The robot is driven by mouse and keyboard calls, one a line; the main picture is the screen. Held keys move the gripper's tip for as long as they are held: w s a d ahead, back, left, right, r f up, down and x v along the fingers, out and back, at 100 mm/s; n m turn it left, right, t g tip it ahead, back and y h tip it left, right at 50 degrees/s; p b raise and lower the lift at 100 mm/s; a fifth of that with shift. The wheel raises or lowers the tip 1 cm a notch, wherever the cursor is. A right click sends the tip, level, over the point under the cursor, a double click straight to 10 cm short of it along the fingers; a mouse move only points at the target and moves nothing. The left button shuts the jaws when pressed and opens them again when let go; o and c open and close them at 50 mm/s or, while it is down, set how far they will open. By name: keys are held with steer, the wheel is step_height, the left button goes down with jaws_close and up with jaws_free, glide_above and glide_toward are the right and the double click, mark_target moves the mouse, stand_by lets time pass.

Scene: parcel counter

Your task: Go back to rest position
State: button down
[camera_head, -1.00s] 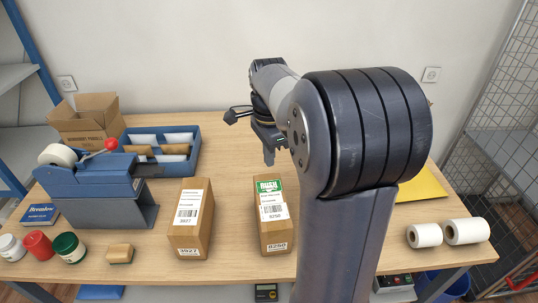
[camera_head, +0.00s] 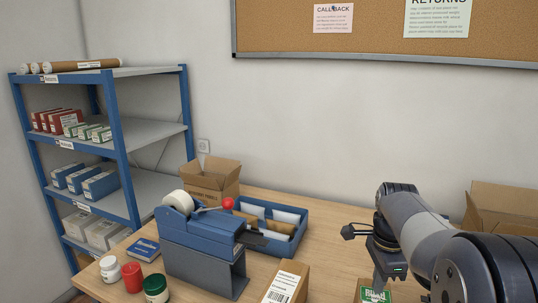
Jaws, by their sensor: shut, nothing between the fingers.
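My arm reaches in from the lower right of the head view. My gripper (camera_head: 380,283) points down over the counter (camera_head: 325,250), above and close to a carton with a green label (camera_head: 374,294) at the bottom edge. The gripper is shut and holds nothing. I cannot tell the exact gap between the fingertips and the carton. The arm's lower part is out of view.
A tape dispenser (camera_head: 205,245), a blue tray of envelopes (camera_head: 276,240) and an open box (camera_head: 208,182) stand left of the arm. Another carton (camera_head: 287,284) is nearer. Jars (camera_head: 131,276) are at the left front. A shelf (camera_head: 150,137) stands left; another box (camera_head: 500,208) is right.

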steer(key=shift+f+b, duration=0.5)
steer(key=shift+f, duration=0.4)
steer(key=shift+r+p, duration=0.35)
steer(key=shift+r, duration=0.15)
step_height(320, 180, up, 12)
steer(key=a+m+p, duration=0.2)
steer(key=m+p, duration=0.1)
steer(key=p, duration=1)
steer(key=shift+w+r, duration=0.25)
steer(key=shift+w, duration=0.1)
stand_by(0.4)
steer(key=shift+a+r, duration=0.1)
steer(key=shift+r, duration=0.05)
